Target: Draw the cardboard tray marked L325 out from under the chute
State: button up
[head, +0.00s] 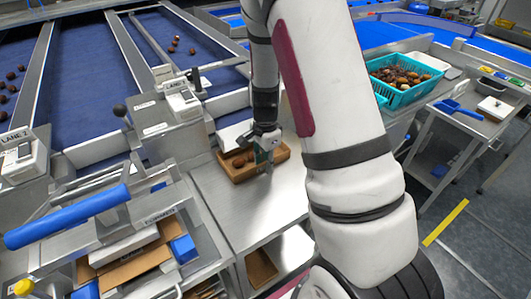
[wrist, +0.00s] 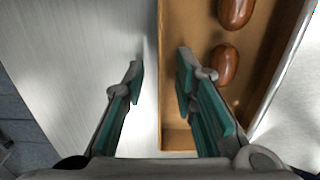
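The brown cardboard tray (head: 243,177) sits on the steel bench below the end of a metal chute (head: 232,137), with brown dates in it. No L325 marking is legible. My gripper (head: 266,158) is down at the tray's right part in the head view, partly hidden by my arm. In the wrist view my gripper (wrist: 159,64) is open, with one green-padded finger outside the tray and the other inside. The tray wall (wrist: 161,115) runs between them, with a gap to the left finger. Two dates (wrist: 226,64) lie right of the inner finger.
The steel bench (head: 235,215) is bare in front of the tray. A lane box (head: 180,100) stands behind left, and a sealing-type station with a blue handle (head: 70,215) is at left. A teal crate of dates (head: 405,90) and a cart (head: 465,115) stand right.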

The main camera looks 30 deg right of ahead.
jog(key=shift+f, duration=0.3)
jog(key=shift+c, duration=0.6)
grip_shut()
